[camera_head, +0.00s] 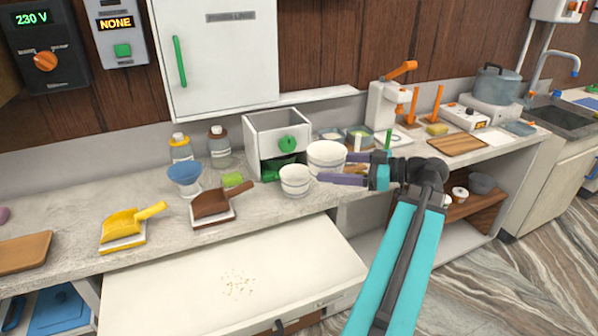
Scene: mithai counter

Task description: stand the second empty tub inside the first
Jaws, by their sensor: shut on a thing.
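Two white round tubs show near the middle of the counter. One tub (295,181) stands upright by the counter's front edge, left of my gripper. The other tub (325,155) is behind it and to the right, upright, and looks a little larger. My gripper (334,168) reaches in from the right with its purple fingers on either side of this rear tub and is shut on it. The lower finger covers part of the tub's lower side. I cannot tell whether the held tub touches the counter or is lifted.
A white box with a green knob (280,132) stands behind the tubs. A brown scoop (211,203), a blue funnel-shaped cup (185,174) and a yellow scoop (122,224) are to the left. An open drawer (190,290) with crumbs juts out below the counter (75,262).

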